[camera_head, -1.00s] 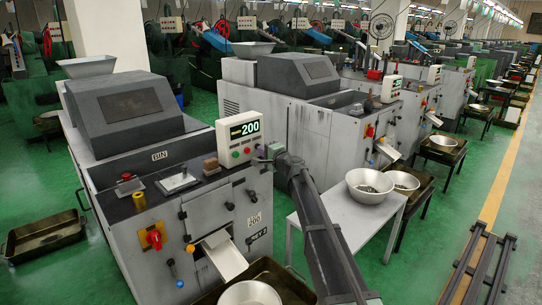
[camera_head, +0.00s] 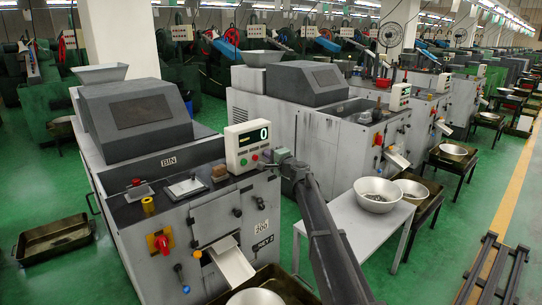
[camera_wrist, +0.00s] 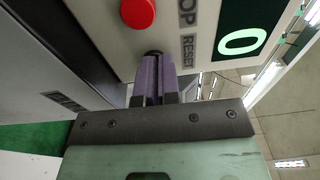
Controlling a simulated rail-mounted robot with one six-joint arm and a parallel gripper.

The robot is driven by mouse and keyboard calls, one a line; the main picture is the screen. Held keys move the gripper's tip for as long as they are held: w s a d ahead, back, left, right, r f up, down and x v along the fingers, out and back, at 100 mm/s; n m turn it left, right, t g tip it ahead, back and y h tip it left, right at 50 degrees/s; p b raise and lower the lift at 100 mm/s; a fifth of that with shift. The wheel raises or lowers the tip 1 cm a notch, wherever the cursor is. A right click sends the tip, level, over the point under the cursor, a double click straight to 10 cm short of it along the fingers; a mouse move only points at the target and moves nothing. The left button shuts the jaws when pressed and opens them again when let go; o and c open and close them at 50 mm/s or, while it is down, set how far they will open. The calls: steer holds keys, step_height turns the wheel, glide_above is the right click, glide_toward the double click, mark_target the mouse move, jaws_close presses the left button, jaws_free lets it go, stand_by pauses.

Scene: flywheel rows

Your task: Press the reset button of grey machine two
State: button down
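Grey machine two (camera_head: 205,215) stands at the front left in the head view, with a "GREY 2" label on its front. Its white control box (camera_head: 236,158) carries a display (camera_head: 252,138) that reads 0. In the wrist view, the display (camera_wrist: 243,41), a red stop button (camera_wrist: 138,12) and the word RESET (camera_wrist: 188,50) show. My gripper (camera_wrist: 153,58) has its two purple fingers together, with nothing seen between them. Their tips are at the panel beside the RESET label. The reset button is hidden behind the fingertips; I cannot tell whether they touch it.
A white table (camera_head: 343,225) with a metal bowl (camera_head: 377,196) stands to the right of the machine. More grey machines (camera_head: 335,130) stand in a row behind. A dark tray (camera_head: 54,240) lies on the green floor at left. Dark rails (camera_head: 490,270) lie at right.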

steer(key=v, duration=1.4)
steer(key=s+a+f+n+g, duration=0.2)
steer(key=s+f+n+g, duration=0.25)
steer(key=s, duration=0.25)
steer(key=s+a+f+n+g, duration=0.25)
steer(key=s+f+g, duration=0.2)
steer(key=s, duration=0.35)
steer(key=s+d+f+n+g+h, duration=0.1)
steer(key=s+d+f+g+h, duration=0.15)
steer(key=s, duration=0.45)
steer(key=s+d+f+n+g+h, duration=0.1)
steer(key=s+d+f+n+h, duration=0.2)
steer(key=s, duration=0.5)
steer(key=s+d+f+g+h, duration=0.2)
steer(key=s+d+f+h, duration=0.15)
steer(key=s, duration=0.35)
step_height(320, 180, up, 23)
steer(key=s+h+p, duration=0.1)
steer(key=s+p, duration=0.1)
steer(key=p, duration=2.1)
steer(key=shift+s, duration=0.2)
